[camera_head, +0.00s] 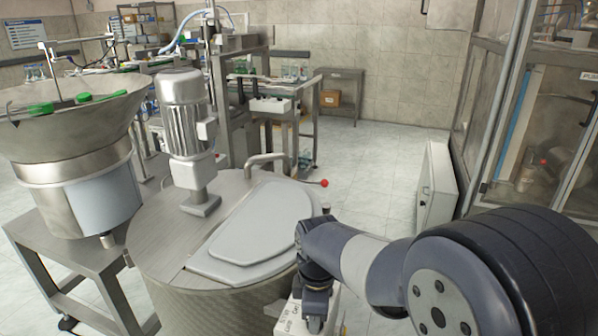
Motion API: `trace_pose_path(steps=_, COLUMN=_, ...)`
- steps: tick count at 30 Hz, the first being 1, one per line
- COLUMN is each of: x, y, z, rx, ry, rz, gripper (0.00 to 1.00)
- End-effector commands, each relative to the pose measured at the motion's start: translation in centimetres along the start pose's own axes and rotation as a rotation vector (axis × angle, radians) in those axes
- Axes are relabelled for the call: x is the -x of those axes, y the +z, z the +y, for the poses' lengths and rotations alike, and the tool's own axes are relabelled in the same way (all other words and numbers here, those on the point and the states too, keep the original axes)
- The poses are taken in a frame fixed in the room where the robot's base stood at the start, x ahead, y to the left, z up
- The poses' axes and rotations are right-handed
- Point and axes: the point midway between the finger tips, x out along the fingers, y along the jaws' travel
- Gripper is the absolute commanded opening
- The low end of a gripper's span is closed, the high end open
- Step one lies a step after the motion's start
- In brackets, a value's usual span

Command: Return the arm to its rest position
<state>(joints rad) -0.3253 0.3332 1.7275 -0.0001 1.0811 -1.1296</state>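My arm (375,265) reaches in from the lower right. It bends down at its far end, beside the right edge of the round metal tank (165,245). The end of the arm with my gripper (315,322) is small and dark at the bottom edge of the picture. Its fingers cannot be made out, so I cannot tell whether it is open or shut, or whether it holds anything. A white container (291,318) with handwriting shows partly behind the arm's end; whether they touch is unclear.
A lid (262,228) with a handle and a motor (187,110) top the tank. A feeder bowl (70,130) with green caps (40,109) stands left. A grey cabinet (437,185) and glazed enclosure (530,130) are right. The floor (375,160) between is clear.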

Motion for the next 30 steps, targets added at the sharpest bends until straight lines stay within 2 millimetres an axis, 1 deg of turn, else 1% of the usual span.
trace_pose_path(steps=30, x=-0.11, y=-0.01, z=0.02, rx=-0.842, ry=0.001, rz=0.001, gripper=0.34)
